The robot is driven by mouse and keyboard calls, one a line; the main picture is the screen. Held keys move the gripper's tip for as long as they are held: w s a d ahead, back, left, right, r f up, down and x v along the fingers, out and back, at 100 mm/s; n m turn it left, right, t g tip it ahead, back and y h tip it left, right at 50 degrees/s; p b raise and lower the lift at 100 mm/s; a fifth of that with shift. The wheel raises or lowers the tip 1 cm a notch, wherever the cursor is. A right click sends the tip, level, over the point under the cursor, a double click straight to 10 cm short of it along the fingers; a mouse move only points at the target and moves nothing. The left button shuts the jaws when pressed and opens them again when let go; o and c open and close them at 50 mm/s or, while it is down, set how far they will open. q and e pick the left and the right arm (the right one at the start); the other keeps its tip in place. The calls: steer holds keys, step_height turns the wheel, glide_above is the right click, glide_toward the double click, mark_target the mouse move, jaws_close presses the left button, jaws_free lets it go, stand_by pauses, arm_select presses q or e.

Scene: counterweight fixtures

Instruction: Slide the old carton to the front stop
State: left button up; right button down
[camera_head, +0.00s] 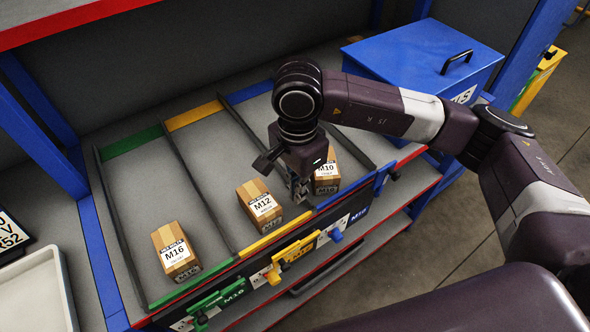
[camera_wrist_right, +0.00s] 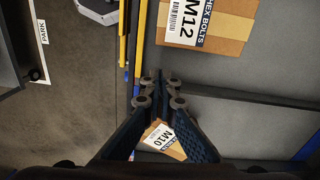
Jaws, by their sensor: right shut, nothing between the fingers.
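Three brown cartons stand in sloped lanes: the M16 carton (camera_head: 175,250), the M12 carton (camera_head: 259,205) and the M10 carton (camera_head: 328,173). Each is near its lane's front edge. I cannot tell which one is the old carton. The front edges are green (camera_head: 180,291), yellow (camera_head: 262,243) and blue (camera_head: 345,191). My right gripper (camera_head: 299,190) is shut and empty, pointing down between the M12 and M10 cartons. In the right wrist view the fingers (camera_wrist_right: 161,88) lie beside the M12 carton (camera_wrist_right: 217,32), and the M10 carton (camera_wrist_right: 166,140) shows behind them. My left gripper is out of view.
Dark dividers (camera_head: 200,190) separate the lanes. Coloured clamps, including a green one (camera_head: 213,303), line the front rail. A blue lidded box (camera_head: 415,55) stands at the back right, and a pale tray (camera_head: 35,290) at the left. Bare lane floor lies behind the cartons.

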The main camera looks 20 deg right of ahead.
mark_target(317, 178)
steer(key=d, duration=0.1)
steer(key=w+d, duration=0.1)
steer(key=d+p, duration=0.1)
steer(key=shift+w+d+r, duration=0.1)
steer(key=shift+w+r, duration=0.15)
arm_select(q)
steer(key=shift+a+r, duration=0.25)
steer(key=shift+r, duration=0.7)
arm_select(e)
steer(key=shift+w+d+f+b, duration=0.35)
steer(key=shift+d+b, duration=0.3)
steer(key=shift+b, duration=0.5)
steer(key=shift+w+d+r+b, duration=0.2)
steer(key=shift+d+b, duration=0.15)
steer(key=shift+d, duration=0.05)
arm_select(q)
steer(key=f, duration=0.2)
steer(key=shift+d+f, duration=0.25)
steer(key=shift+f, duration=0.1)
arm_select(e)
steer(key=shift+r, duration=0.1)
